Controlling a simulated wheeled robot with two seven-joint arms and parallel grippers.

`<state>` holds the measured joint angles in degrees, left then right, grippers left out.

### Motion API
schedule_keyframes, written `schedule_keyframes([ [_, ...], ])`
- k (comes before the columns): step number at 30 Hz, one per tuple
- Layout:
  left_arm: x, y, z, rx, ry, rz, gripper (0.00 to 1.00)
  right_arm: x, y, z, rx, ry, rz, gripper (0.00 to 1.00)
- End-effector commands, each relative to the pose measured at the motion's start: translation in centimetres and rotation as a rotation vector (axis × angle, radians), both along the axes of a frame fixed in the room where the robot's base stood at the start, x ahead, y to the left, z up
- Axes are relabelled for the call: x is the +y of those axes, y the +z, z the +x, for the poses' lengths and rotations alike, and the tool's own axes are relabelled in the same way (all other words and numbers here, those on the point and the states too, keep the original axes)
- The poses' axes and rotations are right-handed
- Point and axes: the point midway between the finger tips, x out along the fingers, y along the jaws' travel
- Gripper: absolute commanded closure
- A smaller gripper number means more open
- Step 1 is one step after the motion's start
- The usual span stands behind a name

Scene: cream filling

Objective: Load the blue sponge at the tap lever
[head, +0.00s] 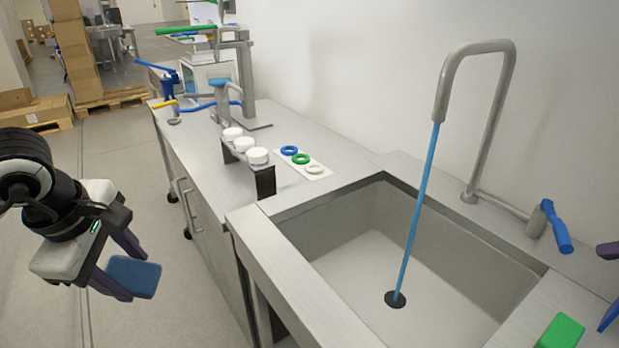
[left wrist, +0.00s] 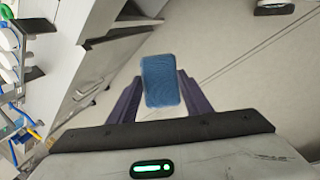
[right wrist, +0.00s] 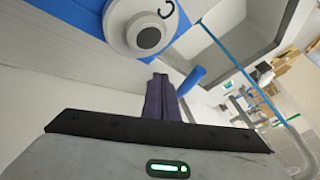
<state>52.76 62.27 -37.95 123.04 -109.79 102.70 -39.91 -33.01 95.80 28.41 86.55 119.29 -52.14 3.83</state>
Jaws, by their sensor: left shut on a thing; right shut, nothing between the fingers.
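The blue sponge (head: 134,276) is held between the fingers of my left gripper (head: 128,268), in the air over the floor left of the counter. In the left wrist view the sponge (left wrist: 163,80) sits between the two purple fingertips. The tap (head: 497,75) stands behind the sink, with a blue stream (head: 420,200) running from its spout to the drain. Its blue lever (head: 557,230) is at the right of the tap base. My right gripper (head: 608,250) shows only a fingertip at the right edge; the right wrist view shows its fingers (right wrist: 160,80) shut and empty, near the blue lever (right wrist: 191,80).
A green block (head: 562,332) lies at the sink's front right. The sink rim (head: 290,320) and counter edge lie between the sponge and the tap. White jars (head: 257,155) on a rack and coloured rings (head: 301,159) stand left of the sink. A white round object (right wrist: 140,28) is close in the right wrist view.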

Motion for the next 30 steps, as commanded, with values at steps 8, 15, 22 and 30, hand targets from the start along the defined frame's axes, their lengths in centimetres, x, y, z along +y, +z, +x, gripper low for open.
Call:
schedule_keyframes([
  [8, 0.0, 0.8, 0.0, 0.000, 0.000, 0.000, 0.73, 3.2, 0.2, 1.5, 0.001, 0.002, -0.001, 1.00],
  [15, 0.0, 0.9, 0.0, 0.000, 0.000, 0.000, 0.73, 3.9, 0.3, 1.8, 0.000, 0.000, 0.000, 1.00],
  [22, 0.0, 0.9, 0.0, 0.000, 0.000, 0.000, 0.73, 3.9, 0.3, 1.8, -0.001, 0.000, 0.000, 1.00],
  [30, 0.0, 0.4, 0.0, 0.000, 0.000, 0.000, 0.73, 4.8, 0.2, 1.9, -0.001, 0.003, -0.001, 1.00],
])
